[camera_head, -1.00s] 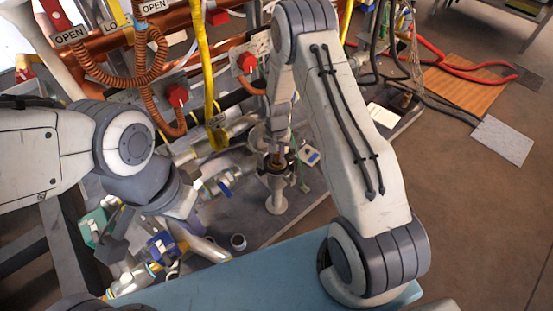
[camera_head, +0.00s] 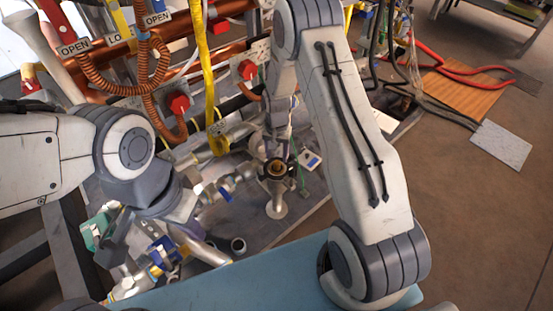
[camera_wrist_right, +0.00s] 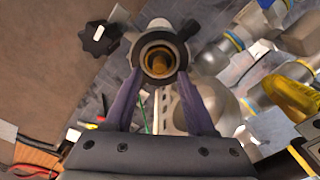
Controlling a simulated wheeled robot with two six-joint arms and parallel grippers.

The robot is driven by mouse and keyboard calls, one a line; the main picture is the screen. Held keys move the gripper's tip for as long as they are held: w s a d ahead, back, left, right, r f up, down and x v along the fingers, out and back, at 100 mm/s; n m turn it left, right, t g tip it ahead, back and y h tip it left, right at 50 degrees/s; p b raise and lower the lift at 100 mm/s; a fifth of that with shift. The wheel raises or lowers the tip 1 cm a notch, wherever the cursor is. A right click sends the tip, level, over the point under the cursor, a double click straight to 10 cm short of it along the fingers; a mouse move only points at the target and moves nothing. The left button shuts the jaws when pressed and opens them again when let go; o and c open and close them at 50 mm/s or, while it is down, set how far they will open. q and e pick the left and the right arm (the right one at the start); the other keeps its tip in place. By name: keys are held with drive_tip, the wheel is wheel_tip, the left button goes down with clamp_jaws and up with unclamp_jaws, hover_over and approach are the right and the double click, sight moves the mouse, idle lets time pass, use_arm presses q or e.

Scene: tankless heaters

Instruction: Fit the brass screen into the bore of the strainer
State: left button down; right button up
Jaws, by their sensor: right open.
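The strainer (camera_head: 277,188) stands upright on a pale round foot on the grey mat, its open top facing up. In the right wrist view the strainer's pale rim (camera_wrist_right: 158,40) surrounds a dark ring. The brass screen (camera_wrist_right: 158,63) shows inside the bore as a golden round piece; its depth cannot be told. My right gripper (camera_wrist_right: 158,84) is open, its two purple-grey fingers apart on either side of the bore and seemingly above it. In the head view the right gripper (camera_head: 277,150) is just over the strainer. My left gripper (camera_head: 118,245) is low at the left among fittings; its jaws are unclear.
Copper pipes and red-handled valves (camera_head: 179,103) stand behind. A yellow hose (camera_head: 207,80) hangs left of the strainer. Blue-handled valves and fittings crowd the left. A blue surface (camera_head: 230,275) lies in front.

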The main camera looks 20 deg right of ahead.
wheel_tip(320, 180, up, 7)
drive_tip(key=p, duration=0.2)
drive_tip(key=s+a+r+n, duration=0.6)
drive_tip(key=s+a+r, duration=0.4)
drive_tip(key=a+r, duration=0.3)
drive_tip(key=s+a+r+n, duration=0.1)
drive_tip(key=s+r+n, duration=0.1)
drive_tip(key=s, duration=0.4)
drive_tip(key=s+r+n, duration=0.3)
drive_tip(key=s, duration=0.3)
drive_tip(key=s+a+r+n+y, duration=0.1)
drive_tip(key=s+r+n, duration=0.1)
drive_tip(key=s, duration=0.5)
drive_tip(key=shift+a+r+n, duration=0.3)
drive_tip(key=shift+r+n, duration=0.1)
drive_tip(key=shift+n, duration=0.2)
drive_tip(key=shift+s, duration=0.1)
wheel_tip(320, 180, up, 26)
drive_tip(key=p, duration=2.5)
drive_tip(key=shift+p, duration=0.3)
